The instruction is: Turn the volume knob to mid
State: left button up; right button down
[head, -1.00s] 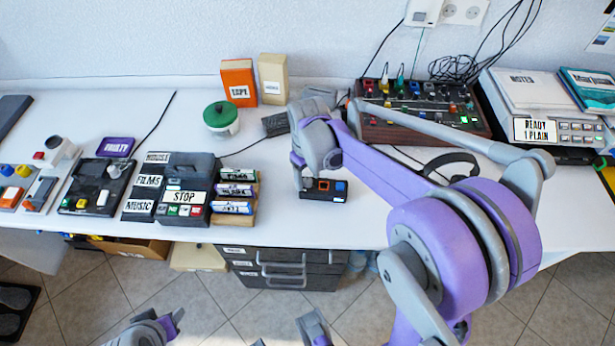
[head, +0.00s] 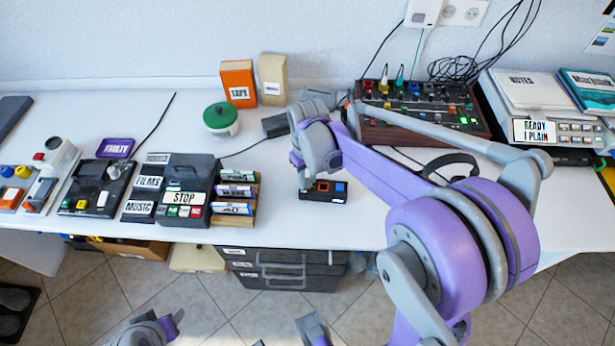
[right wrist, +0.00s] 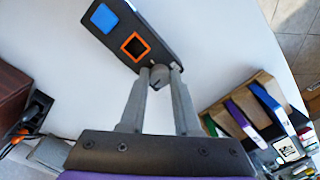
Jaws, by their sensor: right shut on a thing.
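A small dark box (head: 338,198) with a blue and an orange-framed square lies near the table's front edge. In the right wrist view the box (right wrist: 155,22) runs diagonally at the top, with a grey round knob (right wrist: 160,76) at its near end. My right gripper (right wrist: 161,77) is shut on the knob, one finger on each side. A dark pointer line shows on the knob; its exact setting is hard to read. In the head view my right gripper (head: 305,188) reaches down to the box's left end and hides the knob.
A wooden rack of labelled cassettes (head: 235,222) and a dark player with a STOP label (head: 185,165) stand left of the box. A mixer (head: 372,130) with several knobs stands behind my right arm. The table (head: 270,212) is clear around the box.

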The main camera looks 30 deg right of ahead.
aim_at(308, 181)
jog(key=shift+m, duration=0.4)
jog(key=c, duration=0.6)
grip_release()
notch_tip(308, 181, up, 11)
jog(key=p, duration=0.1)
jog(key=shift+p, duration=0.3)
jog(key=shift+f, duration=0.1)
